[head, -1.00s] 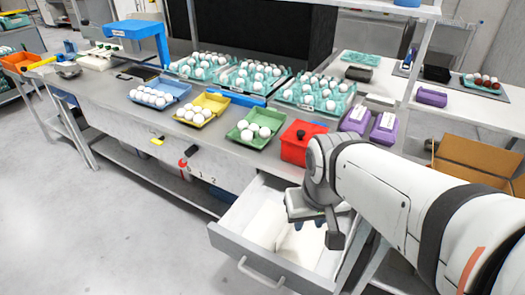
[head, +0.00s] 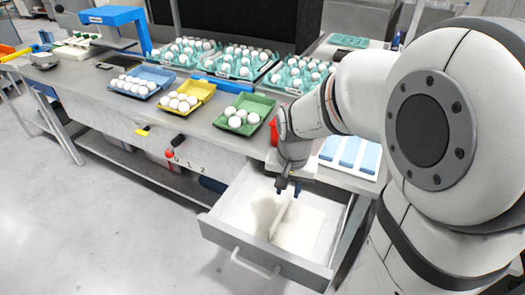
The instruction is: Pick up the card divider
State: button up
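The card divider (head: 283,219) is a thin white upright sheet inside the open drawer (head: 232,222). It runs from near the back of the drawer toward the front. My gripper (head: 288,189) points down over the drawer at the far end of the divider. Its two dark blue fingertips are apart, one to each side of the divider's upper far end. I cannot tell whether either fingertip touches it. The divider's far end is partly hidden by the gripper.
The drawer walls and handle (head: 255,265) surround the space under my gripper. On the bench above stand a green tray (head: 257,103), a yellow tray (head: 200,90) and a blue tray (head: 150,78) with eggs. A red box (head: 273,132) is mostly hidden behind my arm.

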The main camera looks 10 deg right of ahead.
aim_at(282, 208)
jog(key=w+f, duration=0.1)
jog(key=f, duration=0.1)
jog(key=w+f+m, duration=0.1)
jog(key=f, duration=0.1)
jog(key=w+f+m, duration=0.1)
jog(key=w+f, duration=0.1)
jog(key=shift+f+g+b, duration=0.2)
jog(key=shift+g+b, duration=0.1)
jog(key=shift+g, duration=0.1)
notch_tip(282, 208, down, 8)
jog(key=shift+r, duration=0.1)
grip_shut()
